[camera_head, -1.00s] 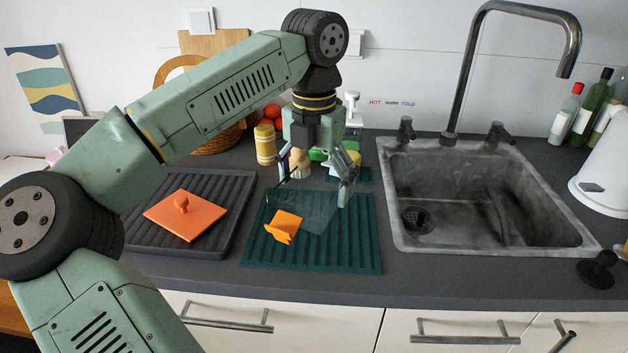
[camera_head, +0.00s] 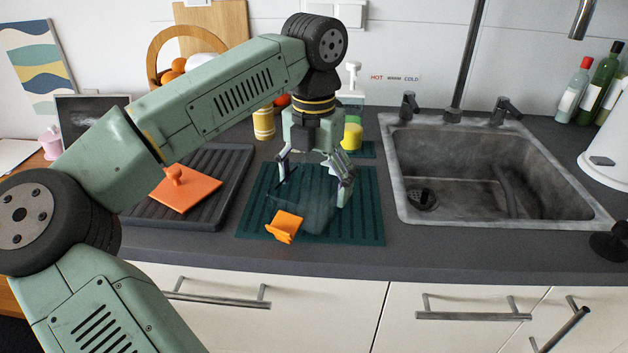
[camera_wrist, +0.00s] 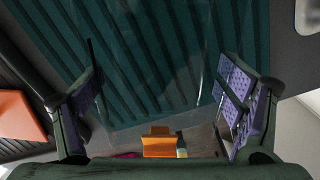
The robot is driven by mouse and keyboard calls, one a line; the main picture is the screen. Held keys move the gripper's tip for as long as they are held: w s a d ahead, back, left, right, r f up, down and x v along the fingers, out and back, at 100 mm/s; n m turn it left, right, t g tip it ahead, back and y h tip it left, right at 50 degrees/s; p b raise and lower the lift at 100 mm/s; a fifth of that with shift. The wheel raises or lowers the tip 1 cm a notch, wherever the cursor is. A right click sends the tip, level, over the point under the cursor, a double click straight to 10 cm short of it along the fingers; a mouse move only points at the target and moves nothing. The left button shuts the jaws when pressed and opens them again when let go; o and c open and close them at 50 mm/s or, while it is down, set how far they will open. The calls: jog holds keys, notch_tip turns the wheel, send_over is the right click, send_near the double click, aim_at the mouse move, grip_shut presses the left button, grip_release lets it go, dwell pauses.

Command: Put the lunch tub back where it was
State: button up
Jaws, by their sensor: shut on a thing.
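The lunch tub (camera_head: 312,205) looks clear and see-through, with an orange clip-like part (camera_head: 284,226) at its front. My gripper (camera_head: 312,175) points down with its fingers spread wide, shut on the tub's sides. The tub is over the front part of the teal ribbed mat (camera_head: 365,222); I cannot tell whether it touches the mat. In the wrist view the orange part (camera_wrist: 160,142) shows low in the middle between the fingers (camera_wrist: 160,95), and the clear walls are barely visible over the mat.
An orange panel with a knob (camera_head: 185,187) lies on a black ribbed rack (camera_head: 228,190) to the left. A sink (camera_head: 490,170) with tap is to the right. A yellow-banded jar (camera_head: 263,124) and a yellow item (camera_head: 351,136) stand behind. The counter's front edge is close.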

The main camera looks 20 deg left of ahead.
jog(key=shift+f+b, duration=0.3)
jog(key=shift+f, duration=0.05)
jog(key=o, duration=1.1)
jog(key=shift+c, duration=0.2)
jog(key=shift+r, duration=0.15)
notch_tip(320, 180, up, 12)
